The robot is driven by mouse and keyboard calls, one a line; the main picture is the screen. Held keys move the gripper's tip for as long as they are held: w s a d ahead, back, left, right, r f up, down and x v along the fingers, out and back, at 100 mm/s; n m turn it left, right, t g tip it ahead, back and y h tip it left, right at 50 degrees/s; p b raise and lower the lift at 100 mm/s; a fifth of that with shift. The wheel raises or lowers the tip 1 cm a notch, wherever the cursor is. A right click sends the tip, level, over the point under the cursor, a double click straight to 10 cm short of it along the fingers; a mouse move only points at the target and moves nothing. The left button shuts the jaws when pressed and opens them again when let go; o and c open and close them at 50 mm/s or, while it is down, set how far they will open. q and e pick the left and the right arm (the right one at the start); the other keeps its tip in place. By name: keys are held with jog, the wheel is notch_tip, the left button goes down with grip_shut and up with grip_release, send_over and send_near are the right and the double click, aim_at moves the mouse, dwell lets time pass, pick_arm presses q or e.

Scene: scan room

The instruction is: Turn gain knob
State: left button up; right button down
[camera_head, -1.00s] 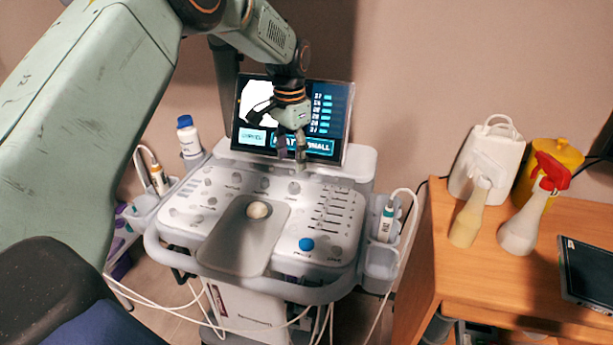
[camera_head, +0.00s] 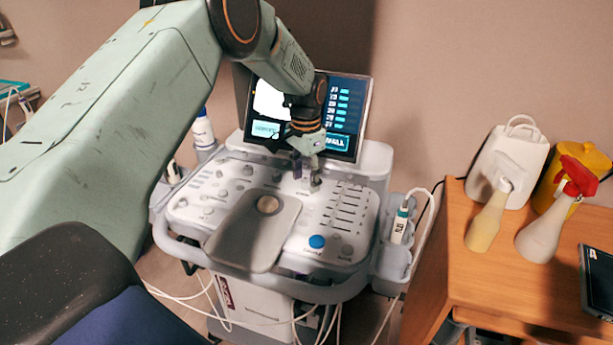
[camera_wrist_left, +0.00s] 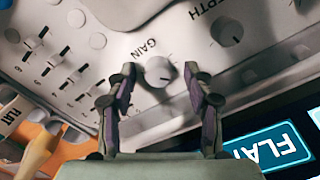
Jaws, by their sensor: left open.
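The gain knob (camera_wrist_left: 158,71) is a small round light knob on the ultrasound console, with the label GAIN beside it in the left wrist view. My left gripper (camera_wrist_left: 160,92) is open, its two dark fingers on either side of the knob in that view. I cannot tell whether the fingers touch it. In the head view the left gripper (camera_head: 306,176) points down at the upper part of the console panel (camera_head: 225,212), below the screen. The gripper largely hides the knob there. My right gripper is not in view.
The depth knob (camera_wrist_left: 227,30) is close by, and sliders (camera_wrist_left: 53,57) lie to the left in the wrist view. The screen (camera_head: 345,105) stands just behind the gripper. A wooden desk (camera_head: 455,285) with spray bottles (camera_head: 488,220) stands at the right.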

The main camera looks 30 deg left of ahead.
pick_arm(q)
jog(key=shift+s+d+r, duration=0.2)
jog(key=shift+s+r, duration=0.05)
jog(key=shift+r, duration=0.05)
jog(key=shift+c, duration=0.2)
jog(key=shift+w+a+f, duration=0.1)
jog(key=shift+w+f, duration=0.25)
jog(key=c, duration=0.5)
jog(key=shift+s+r, duration=0.1)
jog(key=shift+r, duration=0.1)
grip_shut()
jog(key=shift+r+n+p, duration=0.15)
jog(key=shift+n+p, duration=1.05)
jog(key=shift+p, duration=0.2)
jog(key=shift+n+p, duration=1.1)
jog(key=shift+n, duration=0.6)
jog(key=shift+w, duration=0.2)
jog(key=shift+o, duration=1)
grip_release()
jog(key=o, duration=0.3)
jog(key=shift+s, duration=0.2)
